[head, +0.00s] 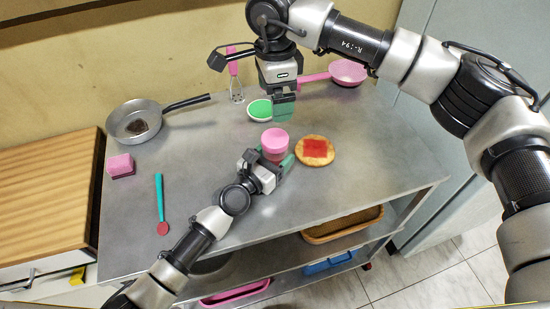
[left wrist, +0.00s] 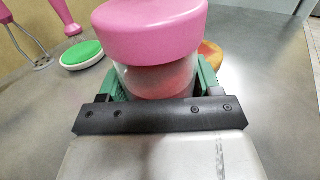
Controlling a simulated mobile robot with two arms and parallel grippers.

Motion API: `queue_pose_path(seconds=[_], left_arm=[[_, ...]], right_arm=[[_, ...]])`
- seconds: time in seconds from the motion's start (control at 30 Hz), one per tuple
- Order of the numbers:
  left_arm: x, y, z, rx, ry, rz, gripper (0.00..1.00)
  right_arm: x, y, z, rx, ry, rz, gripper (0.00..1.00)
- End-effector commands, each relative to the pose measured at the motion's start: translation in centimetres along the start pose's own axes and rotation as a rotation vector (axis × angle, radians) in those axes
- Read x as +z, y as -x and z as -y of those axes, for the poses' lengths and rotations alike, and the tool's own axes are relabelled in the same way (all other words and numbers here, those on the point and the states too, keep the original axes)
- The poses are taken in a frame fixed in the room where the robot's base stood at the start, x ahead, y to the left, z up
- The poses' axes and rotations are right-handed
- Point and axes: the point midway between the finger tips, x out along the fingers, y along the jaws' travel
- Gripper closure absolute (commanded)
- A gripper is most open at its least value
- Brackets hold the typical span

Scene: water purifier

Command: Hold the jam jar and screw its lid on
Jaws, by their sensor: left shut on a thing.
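The jam jar (head: 275,154) is a clear jar with red content, standing on the metal table. Its pink lid (head: 274,138) rests on top. In the left wrist view the lid (left wrist: 150,28) looks slightly tilted over the clear jar (left wrist: 160,80); I cannot tell whether the threads are engaged. My left gripper (head: 277,159) is shut around the jar's body, with its green fingers (left wrist: 158,82) on either side. My right gripper (head: 283,105) points down above and behind the jar, apart from the lid. Its green fingers overlap in the view, so their opening is unclear.
A bread round with red spread (head: 315,151) lies close right of the jar. A pan (head: 135,122), a sponge (head: 121,165) and a teal spoon (head: 160,195) lie left.

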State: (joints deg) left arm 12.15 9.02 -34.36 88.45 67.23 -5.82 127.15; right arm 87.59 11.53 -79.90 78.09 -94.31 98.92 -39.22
Motion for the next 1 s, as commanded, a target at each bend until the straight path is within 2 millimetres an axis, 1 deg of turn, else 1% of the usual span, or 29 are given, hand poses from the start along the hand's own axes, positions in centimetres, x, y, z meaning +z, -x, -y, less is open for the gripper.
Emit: queue_pose_path(seconds=[0.27,0.3,0.37,0.4,0.47,0.77,0.87,1.0], left_arm=[[0.0,0.0,0.0,0.000,0.001,-0.001,1.00],[0.0,0.0,0.0,0.000,0.001,-0.001,0.30],[0.0,0.0,0.0,0.000,0.001,-0.001,0.20],[0.0,0.0,0.0,0.000,0.001,-0.001,0.14],[0.0,0.0,0.0,0.000,0.001,0.000,0.06],[0.0,0.2,0.0,0.000,0.001,-0.001,0.06],[-0.1,1.1,0.0,0.000,0.002,-0.001,0.06],[-0.2,3.7,0.0,0.000,0.001,-0.003,0.06]], right_arm=[[0.0,0.1,0.0,0.000,0.000,0.000,0.04],[0.0,0.1,0.0,0.000,0.000,0.000,0.04],[0.0,0.1,0.0,0.000,0.000,0.000,0.04],[0.0,0.1,0.0,0.000,0.000,0.000,0.04],[0.0,0.1,0.0,0.000,0.000,0.000,0.04],[0.0,0.1,0.0,0.000,0.000,0.000,0.04],[0.0,0.1,0.0,0.000,0.000,0.000,0.04],[0.0,0.1,0.0,0.000,0.000,-0.001,0.04]])
